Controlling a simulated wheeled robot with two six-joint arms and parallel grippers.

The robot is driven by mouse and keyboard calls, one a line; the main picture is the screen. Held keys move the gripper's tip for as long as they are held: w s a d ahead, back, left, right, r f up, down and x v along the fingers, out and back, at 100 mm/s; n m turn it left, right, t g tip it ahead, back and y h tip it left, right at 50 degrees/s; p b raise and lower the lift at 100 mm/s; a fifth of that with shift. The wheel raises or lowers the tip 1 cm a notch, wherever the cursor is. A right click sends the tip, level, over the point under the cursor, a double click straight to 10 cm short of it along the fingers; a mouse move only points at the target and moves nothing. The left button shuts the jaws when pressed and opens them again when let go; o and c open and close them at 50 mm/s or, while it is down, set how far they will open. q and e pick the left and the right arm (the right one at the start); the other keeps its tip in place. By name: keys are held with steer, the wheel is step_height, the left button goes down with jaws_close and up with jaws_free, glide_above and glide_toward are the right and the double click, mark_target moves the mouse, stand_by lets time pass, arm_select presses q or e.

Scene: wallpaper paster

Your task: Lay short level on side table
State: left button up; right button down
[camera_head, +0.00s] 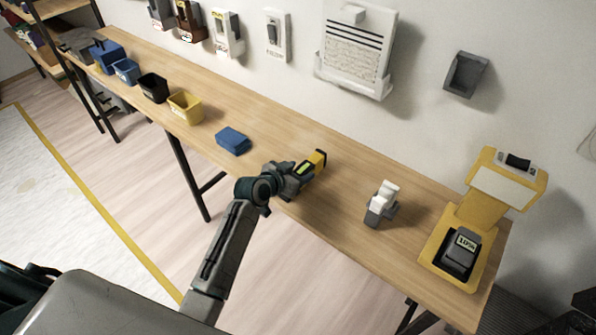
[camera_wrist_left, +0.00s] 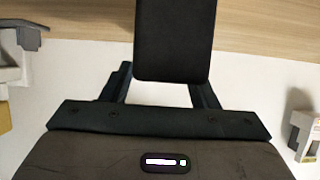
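The short level (camera_head: 317,161) is yellow and black with a greenish vial. It is in my left gripper (camera_head: 299,174), over the front part of the long wooden side table (camera_head: 335,211). In the left wrist view the fingers (camera_wrist_left: 160,92) stand on both sides of a black block, which looks like an end of the level (camera_wrist_left: 173,40). I cannot tell whether the level touches the tabletop. My right gripper is not in view.
A blue block (camera_head: 233,141) lies left of the level. Yellow (camera_head: 185,107) and black (camera_head: 153,88) bins stand farther left. A white-and-grey tool (camera_head: 382,203) and a yellow stand (camera_head: 453,247) are to the right. Bare wood lies between the level and the tool. Holders hang on the wall behind.

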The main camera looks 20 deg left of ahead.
arm_select(q)
steer(key=shift+s+a, duration=0.1)
steer(key=shift+a, duration=0.05)
steer(key=b+v, duration=0.1)
steer(key=v, duration=1)
steer(key=shift+s+b, duration=0.3)
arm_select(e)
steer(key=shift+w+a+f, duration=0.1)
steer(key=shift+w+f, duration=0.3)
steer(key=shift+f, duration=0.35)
arm_select(q)
steer(key=shift+r, duration=0.15)
